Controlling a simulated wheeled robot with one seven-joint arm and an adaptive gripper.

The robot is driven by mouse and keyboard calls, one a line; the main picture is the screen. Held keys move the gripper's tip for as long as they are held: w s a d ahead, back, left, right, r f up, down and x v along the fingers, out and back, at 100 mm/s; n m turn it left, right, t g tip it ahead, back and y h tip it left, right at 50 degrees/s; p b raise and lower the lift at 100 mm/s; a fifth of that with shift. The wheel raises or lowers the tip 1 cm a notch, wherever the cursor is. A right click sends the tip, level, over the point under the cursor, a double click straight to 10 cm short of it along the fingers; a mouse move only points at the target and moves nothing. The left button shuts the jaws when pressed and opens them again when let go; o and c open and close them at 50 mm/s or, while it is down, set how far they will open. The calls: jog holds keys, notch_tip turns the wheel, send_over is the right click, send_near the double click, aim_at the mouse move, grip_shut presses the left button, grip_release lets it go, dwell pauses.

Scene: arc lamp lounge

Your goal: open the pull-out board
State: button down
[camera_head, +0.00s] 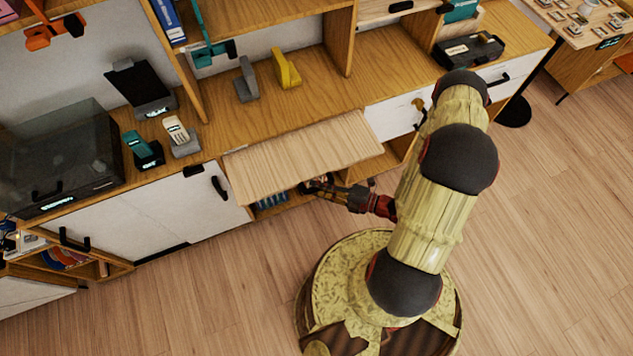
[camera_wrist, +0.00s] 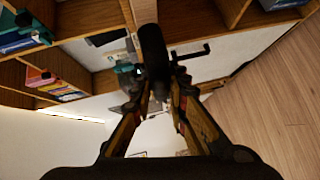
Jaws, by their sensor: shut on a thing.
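The pull-out board (camera_head: 300,153) is a pale wooden slab jutting out from the middle of the long cabinet, below its worktop. My gripper (camera_head: 318,186) is at the board's front edge, with my arm reaching in from the right. In the wrist view my gripper (camera_wrist: 158,92) is shut on a dark, bar-like handle (camera_wrist: 152,50) between its fingers. The exact contact is partly hidden by the fingers and shadow. I cannot make out the board's wood clearly in the wrist view.
A white cabinet door (camera_head: 150,215) with dark handles is left of the board. White drawers (camera_head: 400,112) are to the right. A grey bookend-like object (camera_head: 246,80) and a yellow one (camera_head: 286,68) stand on the worktop. The wooden floor (camera_head: 220,290) in front is clear.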

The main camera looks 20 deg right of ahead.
jog(key=c, duration=1.7)
grip_release()
jog(key=shift+d, duration=0.15)
jog(key=v, duration=1.2)
jog(key=shift+f, duration=0.1)
